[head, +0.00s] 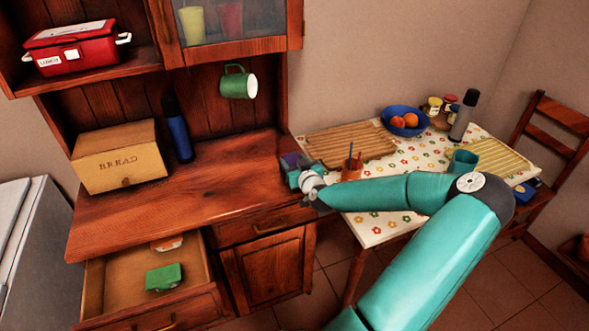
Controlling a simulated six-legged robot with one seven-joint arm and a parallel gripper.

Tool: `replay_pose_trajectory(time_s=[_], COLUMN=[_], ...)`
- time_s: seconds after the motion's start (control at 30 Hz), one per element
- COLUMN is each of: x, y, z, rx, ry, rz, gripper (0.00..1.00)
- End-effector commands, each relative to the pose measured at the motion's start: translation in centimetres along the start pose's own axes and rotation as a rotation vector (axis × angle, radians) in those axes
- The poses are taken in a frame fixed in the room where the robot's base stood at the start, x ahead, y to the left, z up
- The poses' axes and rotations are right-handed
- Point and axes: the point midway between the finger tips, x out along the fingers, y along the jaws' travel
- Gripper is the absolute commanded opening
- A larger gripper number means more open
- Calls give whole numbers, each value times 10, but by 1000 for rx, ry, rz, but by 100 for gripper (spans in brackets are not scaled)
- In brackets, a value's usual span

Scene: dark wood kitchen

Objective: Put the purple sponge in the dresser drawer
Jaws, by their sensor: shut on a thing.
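My gripper (296,172) is at the right end of the dresser top, beside the edge next to the table. It is shut on the purple sponge (291,160), which shows only in part behind the fingers. The dresser drawer (118,286) is pulled open at the lower left, well to the left of and below my gripper. In it lie a green sponge-like block (164,277) and a small orange and white item (166,243) near the back, partly hidden by the dresser top.
The dresser top (210,205) is mostly clear, with a bread box (119,157) and a blue bottle (178,131) at the back. A green mug (237,84) hangs above.

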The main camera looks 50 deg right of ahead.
Motion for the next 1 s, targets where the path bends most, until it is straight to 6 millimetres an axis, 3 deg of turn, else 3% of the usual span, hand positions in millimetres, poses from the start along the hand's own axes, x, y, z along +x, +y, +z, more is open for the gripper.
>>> replay_pose_trajectory(time_s=[0.2, 0.63, 0.67, 0.73, 0.77, 1.0], x=[5, 5, 5, 5, 5, 5], y=[0, 0, 0, 0, 0, 0], z=[25, 31, 30, 30, 30, 30], rx=[0, 0, 0, 0, 0, 0], ry=[0, 1, 1, 1, 1, 1], rz=[-1, -1, 0, 0, 0, 0], gripper=[29, 29, 57, 71, 75, 75])
